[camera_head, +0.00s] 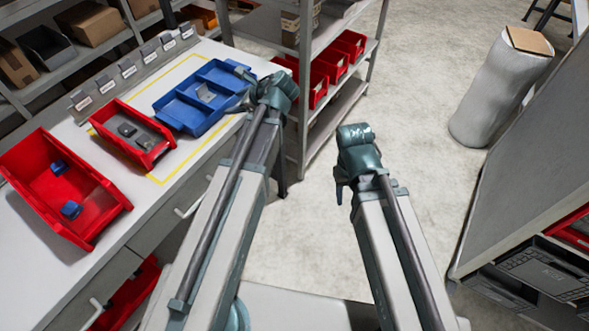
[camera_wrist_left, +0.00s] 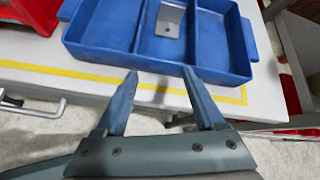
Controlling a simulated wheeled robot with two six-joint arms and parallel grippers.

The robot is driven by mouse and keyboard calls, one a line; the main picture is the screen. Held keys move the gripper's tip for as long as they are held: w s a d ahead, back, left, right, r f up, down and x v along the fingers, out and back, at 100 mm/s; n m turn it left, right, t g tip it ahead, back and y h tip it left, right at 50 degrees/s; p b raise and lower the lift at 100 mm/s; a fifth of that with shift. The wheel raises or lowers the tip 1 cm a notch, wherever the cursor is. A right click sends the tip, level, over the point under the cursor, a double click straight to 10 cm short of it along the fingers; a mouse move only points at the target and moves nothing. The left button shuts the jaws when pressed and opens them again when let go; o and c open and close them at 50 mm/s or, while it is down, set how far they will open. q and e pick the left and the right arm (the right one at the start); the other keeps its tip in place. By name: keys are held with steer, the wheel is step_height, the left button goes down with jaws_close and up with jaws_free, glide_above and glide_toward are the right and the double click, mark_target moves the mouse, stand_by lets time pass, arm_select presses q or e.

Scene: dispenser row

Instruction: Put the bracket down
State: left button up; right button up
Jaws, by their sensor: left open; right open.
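A grey metal bracket (camera_head: 206,93) lies in the middle compartment of the blue tray (camera_head: 171,113) on the white workbench. In the left wrist view the bracket (camera_wrist_left: 169,21) rests against the far part of that compartment, and the tray (camera_wrist_left: 110,58) fills the top of the picture. My left gripper (camera_wrist_left: 160,78) is open and empty, its fingertips just short of the tray's near wall. In the head view my left arm's end (camera_head: 262,88) is at the tray's right end and hides part of it. My right gripper (camera_head: 345,185) hangs over the floor, away from the bench.
A red bin (camera_head: 104,188) with blue parts and a smaller red bin (camera_head: 160,157) with dark parts stand left of the tray. Yellow tape (camera_head: 155,181) marks the bench around the tray. A shelf rack with red bins (camera_head: 351,43) stands behind. The floor between is clear.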

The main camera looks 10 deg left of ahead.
arm_select(q)
steer(key=s+d+f+n+g+h, duration=0.2)
steer(key=s+d+f+n+h, duration=0.2)
steer(key=s+d+n, duration=0.3)
steer(key=s+d+f+n+g+h, duration=0.2)
steer(key=s+d+f+n+h, duration=0.2)
steer(key=s+d+n, duration=0.4)
steer(key=s+d, duration=0.6)
steer(key=d, duration=0.3)
steer(key=shift+f+g, duration=0.25)
steer(key=shift+g, duration=0.05)
steer(key=shift+c, duration=0.2)
